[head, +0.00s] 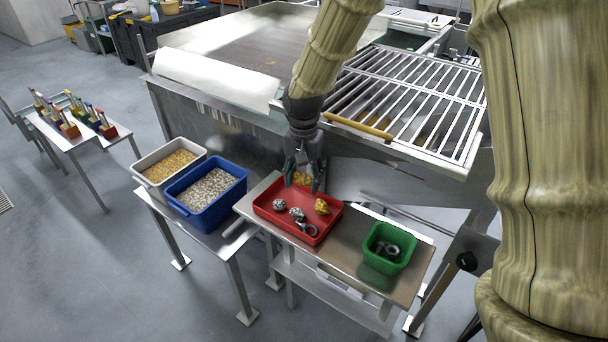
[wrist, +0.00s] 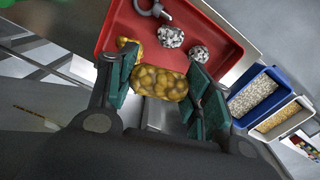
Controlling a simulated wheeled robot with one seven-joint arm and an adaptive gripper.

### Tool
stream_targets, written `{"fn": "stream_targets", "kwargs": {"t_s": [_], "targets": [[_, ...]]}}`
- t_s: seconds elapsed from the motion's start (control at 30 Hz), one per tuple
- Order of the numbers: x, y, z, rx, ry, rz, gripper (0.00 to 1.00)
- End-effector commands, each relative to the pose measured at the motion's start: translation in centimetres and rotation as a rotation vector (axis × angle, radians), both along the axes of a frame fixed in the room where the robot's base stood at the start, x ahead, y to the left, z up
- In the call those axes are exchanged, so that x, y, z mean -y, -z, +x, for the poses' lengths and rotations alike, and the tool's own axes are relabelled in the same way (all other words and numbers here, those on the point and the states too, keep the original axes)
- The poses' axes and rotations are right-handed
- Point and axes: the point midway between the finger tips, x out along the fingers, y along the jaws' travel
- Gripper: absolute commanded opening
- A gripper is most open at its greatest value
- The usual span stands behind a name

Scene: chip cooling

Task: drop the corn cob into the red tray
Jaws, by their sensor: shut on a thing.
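My gripper (head: 303,182) is shut on the yellow, bumpy corn cob (head: 302,179). In the wrist view the corn cob (wrist: 158,82) lies crosswise between the green finger pads. The red tray (head: 264,204) sits on a metal table under and just in front of my gripper. The cob is above the tray's far edge; the exact height is hard to tell. In the tray lie two speckled silver lumps (head: 297,214), another yellow piece (head: 321,206) and a grey shackle-like metal part (head: 307,229). The wrist view shows the tray (wrist: 121,22) beyond the fingers.
A green bin (head: 372,263) with grey metal parts stands right of the tray. A blue bin (head: 205,214) of pale pieces and a grey-white bin (head: 140,167) of yellow pieces stand left. A large metal machine with a slatted rack (head: 410,95) is behind.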

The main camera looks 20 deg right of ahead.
Motion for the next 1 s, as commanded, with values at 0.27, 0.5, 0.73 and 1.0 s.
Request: {"fn": "stream_targets", "kwargs": {"t_s": [0.27, 0.5, 0.73, 1.0], "targets": [[0.1, 2.8, -0.1, 0.0, 0.002, 0.0, 0.3], [0.1, 2.9, -0.1, 0.001, 0.002, -0.001, 0.3], [0.1, 2.9, 0.0, 0.001, 0.002, -0.001, 0.73], [0.2, 2.9, -0.1, 0.001, 0.002, -0.001, 0.76]]}}
